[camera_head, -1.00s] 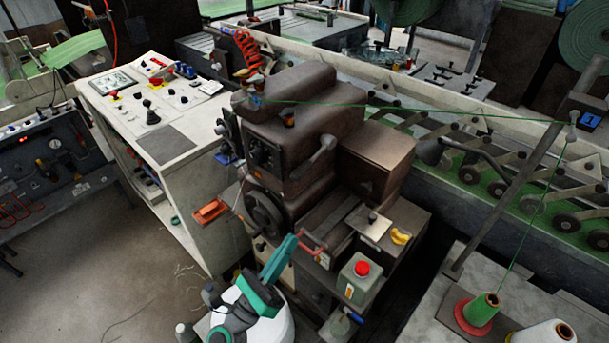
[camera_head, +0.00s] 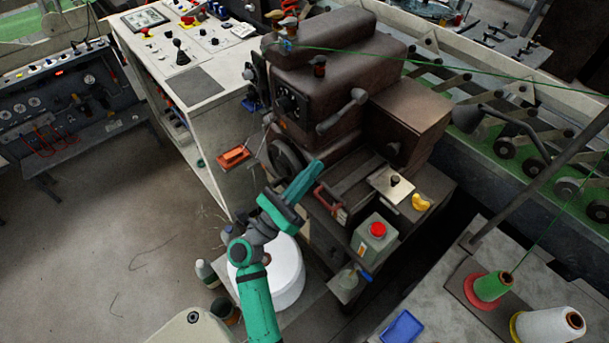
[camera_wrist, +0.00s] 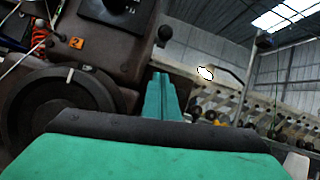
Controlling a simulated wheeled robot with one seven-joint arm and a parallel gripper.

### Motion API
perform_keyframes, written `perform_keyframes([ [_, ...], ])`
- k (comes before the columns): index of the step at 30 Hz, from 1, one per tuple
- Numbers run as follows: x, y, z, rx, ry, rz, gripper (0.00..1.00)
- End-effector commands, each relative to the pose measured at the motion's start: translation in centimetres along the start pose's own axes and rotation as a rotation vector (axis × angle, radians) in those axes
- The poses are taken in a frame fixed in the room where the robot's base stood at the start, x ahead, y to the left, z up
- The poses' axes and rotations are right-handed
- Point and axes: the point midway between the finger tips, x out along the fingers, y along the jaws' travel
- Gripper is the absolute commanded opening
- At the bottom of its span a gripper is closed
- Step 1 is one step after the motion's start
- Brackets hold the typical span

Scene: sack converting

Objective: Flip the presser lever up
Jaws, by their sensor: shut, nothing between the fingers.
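The brown sewing machine head (camera_head: 335,65) stands in the middle of the head view. A grey crank-like lever (camera_head: 343,112) with a rounded end sticks out from its front, angled up to the right; it looks like the presser lever, but I cannot be sure. My teal gripper (camera_head: 315,168) is below this lever in the head view, in front of the machine, with no clear contact. In the wrist view my gripper's fingers (camera_wrist: 160,95) are together and empty, pointing toward the machine. A dark knob (camera_wrist: 164,34) shows just above the fingertips there, probably the lever's end.
A dark handwheel (camera_head: 286,160) is left of my gripper. A white control desk (camera_head: 190,85) stands left. Floor at left is open.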

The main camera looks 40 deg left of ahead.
Motion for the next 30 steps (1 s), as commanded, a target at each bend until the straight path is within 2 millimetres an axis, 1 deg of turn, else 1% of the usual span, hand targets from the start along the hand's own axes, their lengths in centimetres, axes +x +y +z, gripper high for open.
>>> perform_keyframes([
  [1,1.1,-0.1,0.0,0.000,-0.001,-0.004,0.00],
  [3,2.5,-0.2,0.0,-0.001,0.000,-0.006,0.00],
  [9,6.1,-0.3,-0.1,-0.002,0.001,-0.007,0.00],
  [15,6.6,-0.1,2.6,0.001,-0.001,-0.002,0.00],
  [19,6.5,0.3,3.7,0.004,-0.001,0.005,0.00],
  [23,6.5,0.4,4.1,0.005,-0.002,0.008,0.00],
  [30,6.8,0.0,3.9,-0.001,0.000,0.000,0.00],
])
